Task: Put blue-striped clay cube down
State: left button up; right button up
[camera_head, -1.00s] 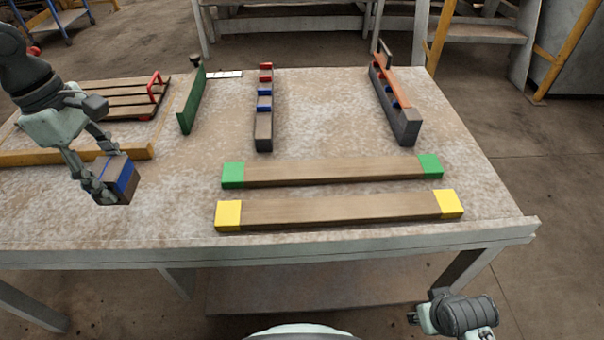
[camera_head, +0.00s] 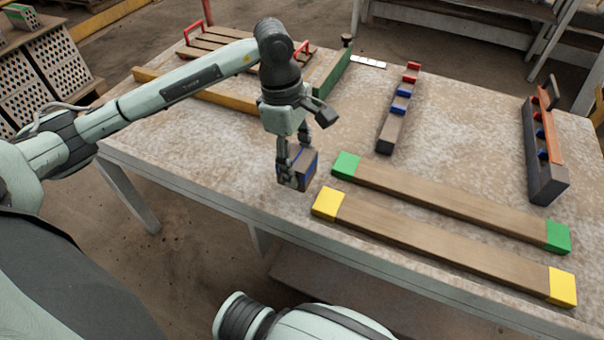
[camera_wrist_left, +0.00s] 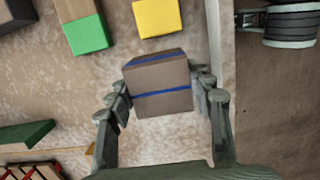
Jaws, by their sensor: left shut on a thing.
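The blue-striped clay cube (camera_head: 303,168) is brown-grey with blue stripes, near the table's front edge, left of the yellow-ended and green-ended beams. My left gripper (camera_head: 296,170) points down and is shut on it, with fingers on its sides. In the left wrist view the cube (camera_wrist_left: 160,86) sits between the fingers (camera_wrist_left: 166,104), with two blue lines showing. I cannot tell whether its underside touches the table. My right gripper's fingers are not in view.
A yellow-ended beam (camera_head: 440,243) and a green-ended beam (camera_head: 450,200) lie to the right. Behind are a rack of red and blue pieces (camera_head: 390,135), a green board (camera_head: 331,72) and a slatted pallet (camera_head: 225,42). Bare tabletop (camera_head: 215,140) lies left of the cube.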

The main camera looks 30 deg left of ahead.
aim_at(301, 179)
pick_arm(q)
jog(key=shift+d+f, duration=0.35)
jog(key=shift+f, duration=0.05)
notch_tip(301, 179, down, 3)
jog(key=shift+f, duration=0.35)
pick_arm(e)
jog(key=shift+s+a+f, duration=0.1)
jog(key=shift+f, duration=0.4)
pick_arm(q)
jog(key=shift+f, duration=0.1)
jog(key=o, duration=1.2)
jog(key=shift+c, duration=0.2)
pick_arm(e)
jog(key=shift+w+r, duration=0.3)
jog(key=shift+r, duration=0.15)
